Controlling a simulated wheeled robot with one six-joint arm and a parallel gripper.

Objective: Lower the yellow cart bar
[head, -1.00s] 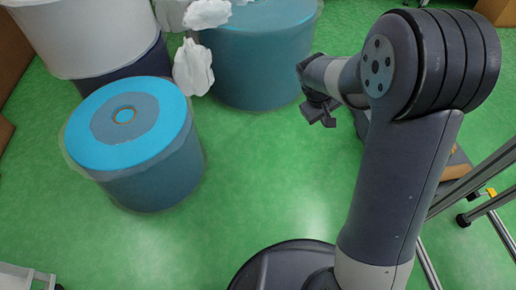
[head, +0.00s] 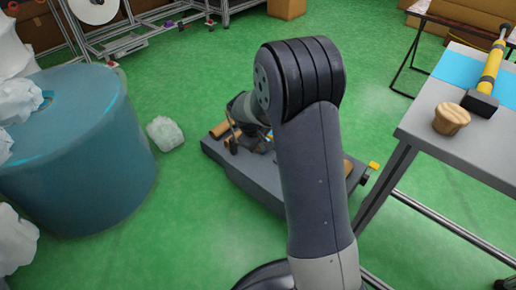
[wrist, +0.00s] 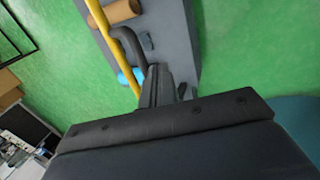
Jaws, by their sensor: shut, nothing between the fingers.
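The yellow cart bar (wrist: 110,40) shows in the wrist view as a long thin bar along the left side of a grey cart deck (wrist: 176,45). Its lower end passes just left of my gripper (wrist: 168,85), whose fingers are shut and empty; contact cannot be told. In the head view the low grey cart (head: 262,193) lies on the floor behind my arm. My gripper (head: 232,143) hangs over its left end. My arm hides much of the cart. A small yellow piece (head: 374,165) shows at its right end; I cannot tell whether it belongs to the bar.
A large blue roll (head: 75,150) stands left, with crumpled white plastic (head: 20,90) on it. A clear plastic lump (head: 165,133) lies on the floor. A grey table (head: 425,130) at right holds a brown muffin-shaped object (head: 451,118) and a yellow tool (head: 490,68). Green floor is open beyond the cart.

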